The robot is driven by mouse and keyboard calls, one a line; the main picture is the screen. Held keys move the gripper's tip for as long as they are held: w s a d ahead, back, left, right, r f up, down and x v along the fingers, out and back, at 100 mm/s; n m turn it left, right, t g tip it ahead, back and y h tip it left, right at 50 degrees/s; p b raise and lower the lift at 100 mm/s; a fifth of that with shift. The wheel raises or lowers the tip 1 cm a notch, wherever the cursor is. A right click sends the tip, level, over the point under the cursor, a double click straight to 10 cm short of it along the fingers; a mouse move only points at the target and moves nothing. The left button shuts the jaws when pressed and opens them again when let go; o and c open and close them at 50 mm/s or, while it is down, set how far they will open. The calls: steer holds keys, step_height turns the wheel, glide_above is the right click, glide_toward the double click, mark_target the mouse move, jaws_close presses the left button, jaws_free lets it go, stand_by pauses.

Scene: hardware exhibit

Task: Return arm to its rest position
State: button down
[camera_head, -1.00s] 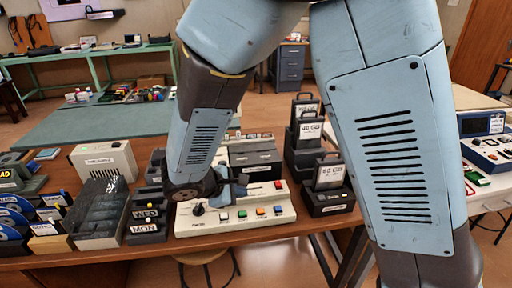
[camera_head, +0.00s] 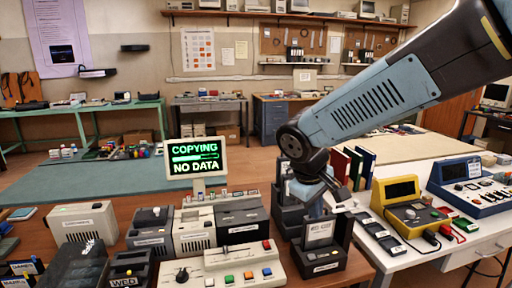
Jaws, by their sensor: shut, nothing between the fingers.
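My gripper (camera_head: 346,204) is in the air at the right of centre, in front of the dark boxes and above the front box with a label. It looks shut and empty, and its tips are small in the view. My blue-grey arm comes in from the upper right and bends at a dark joint above the gripper. The arm hides part of the back of the room and some of the dark boxes.
A cream console (camera_head: 235,272) with coloured buttons stands at the front. Behind it, a screen (camera_head: 195,157) reads "COPYING NO DATA". Dark labelled boxes (camera_head: 325,258) stand beneath my gripper. A yellow device (camera_head: 409,212) and a blue device (camera_head: 471,183) sit on the white table.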

steer(key=s+d+r+m+t+y, duration=0.2)
steer(key=s+d+r+m+t, duration=0.1)
steer(key=s+d+r+m, duration=0.4)
steer(key=s+d+r, duration=0.1)
steer(key=s+d, duration=0.1)
steer(key=shift+s+d+r+m+y, duration=0.35)
steer(key=shift+s+r+m+y, duration=0.05)
stand_by(3.3)
